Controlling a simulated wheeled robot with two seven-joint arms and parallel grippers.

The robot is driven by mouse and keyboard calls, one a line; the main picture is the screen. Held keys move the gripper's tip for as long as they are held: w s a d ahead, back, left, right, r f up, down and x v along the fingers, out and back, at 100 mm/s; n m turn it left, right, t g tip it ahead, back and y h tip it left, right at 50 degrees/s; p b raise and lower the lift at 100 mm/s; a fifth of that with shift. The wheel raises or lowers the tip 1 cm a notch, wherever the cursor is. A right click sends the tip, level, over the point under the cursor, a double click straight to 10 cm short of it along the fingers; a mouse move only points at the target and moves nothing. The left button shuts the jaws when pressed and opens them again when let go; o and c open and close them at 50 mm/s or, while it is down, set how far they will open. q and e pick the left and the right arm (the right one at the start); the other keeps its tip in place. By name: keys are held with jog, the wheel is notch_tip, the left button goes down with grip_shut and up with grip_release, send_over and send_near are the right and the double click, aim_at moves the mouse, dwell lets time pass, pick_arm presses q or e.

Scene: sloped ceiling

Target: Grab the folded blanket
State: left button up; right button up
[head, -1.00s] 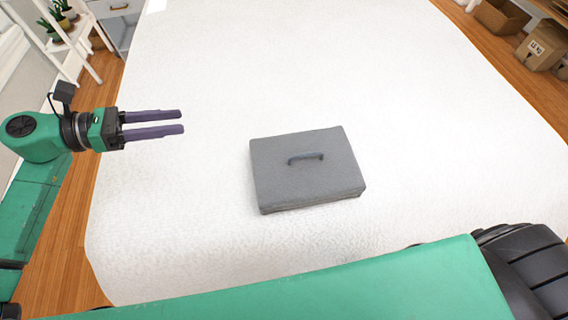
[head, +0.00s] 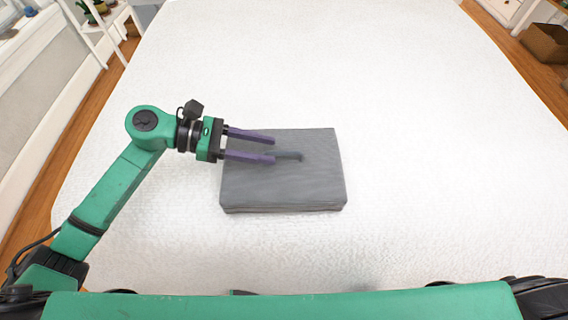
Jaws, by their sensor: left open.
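My left gripper (head: 274,149) is open and points right, over the left part of the blanket. My right gripper is not in view.
The white bed is clear around the blanket. A white shelf with plants (head: 100,20) stands at the back left. A brown box (head: 546,42) is on the wooden floor at the back right.

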aim_at(283, 152)
pick_arm(q)
jog(key=p+x, duration=0.1)
jog(key=x, duration=0.3)
jog(key=shift+d+f, duration=0.15)
jog(key=shift+d, duration=0.2)
grip_shut()
dwell(0.9)
